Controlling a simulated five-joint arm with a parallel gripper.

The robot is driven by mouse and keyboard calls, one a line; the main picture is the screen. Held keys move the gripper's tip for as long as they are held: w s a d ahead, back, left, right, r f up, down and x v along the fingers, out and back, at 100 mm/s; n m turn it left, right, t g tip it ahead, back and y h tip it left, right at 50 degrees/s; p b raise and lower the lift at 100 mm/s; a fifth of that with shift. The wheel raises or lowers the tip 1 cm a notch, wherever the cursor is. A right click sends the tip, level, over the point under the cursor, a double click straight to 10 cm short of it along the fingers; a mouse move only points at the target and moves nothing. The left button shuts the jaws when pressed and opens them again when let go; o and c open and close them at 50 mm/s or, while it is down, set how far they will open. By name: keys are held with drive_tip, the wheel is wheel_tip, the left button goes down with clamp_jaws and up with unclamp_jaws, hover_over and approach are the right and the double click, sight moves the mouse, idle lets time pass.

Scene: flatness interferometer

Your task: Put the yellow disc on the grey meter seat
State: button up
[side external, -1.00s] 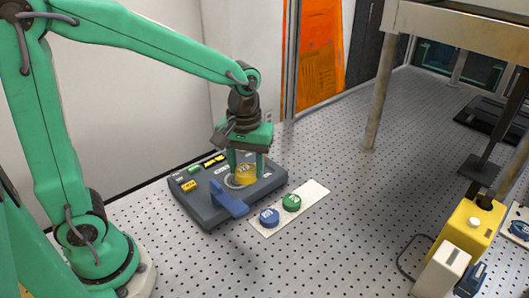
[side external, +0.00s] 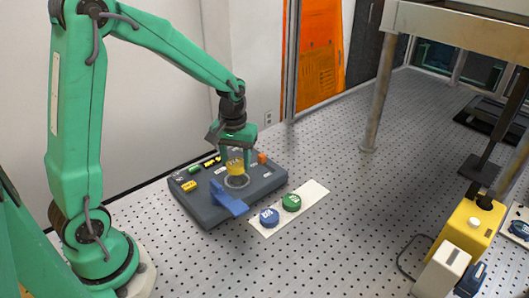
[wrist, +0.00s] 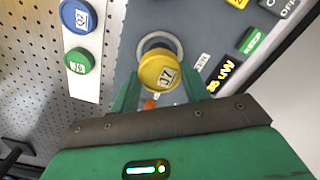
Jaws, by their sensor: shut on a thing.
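The yellow disc (side external: 236,168), marked 17, is between the fingers of my gripper (side external: 236,159). My gripper is shut on it, and the disc also shows in the wrist view (wrist: 159,72) with both green fingers beside it. The grey meter (side external: 205,209) is a dark slab with a blue lever (side external: 228,199). Its seat (side external: 237,182) is a pale ring, partly covered by the disc in both views. In the wrist view the far part of the ring (wrist: 160,38) shows beyond the disc, so the two are off-centre. Any gap between disc and seat is hard to judge.
A blue disc (side external: 269,217) and a green disc (side external: 291,202) lie on a white strip (side external: 313,191) right of the meter. Several labels and an orange block (side external: 262,158) sit on the meter. The perforated table is clear behind the strip; a yellow device (side external: 468,228) stands far right.

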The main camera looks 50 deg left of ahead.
sight(236, 163)
drive_tip(key=shift+f, duration=2.05)
drive_tip(key=shift+f, duration=0.1)
drive_tip(key=o, duration=1)
wheel_tip(236, 163, up, 12)
drive_tip(key=shift+s+r, duration=0.1)
drive_tip(key=shift+r, duration=0.15)
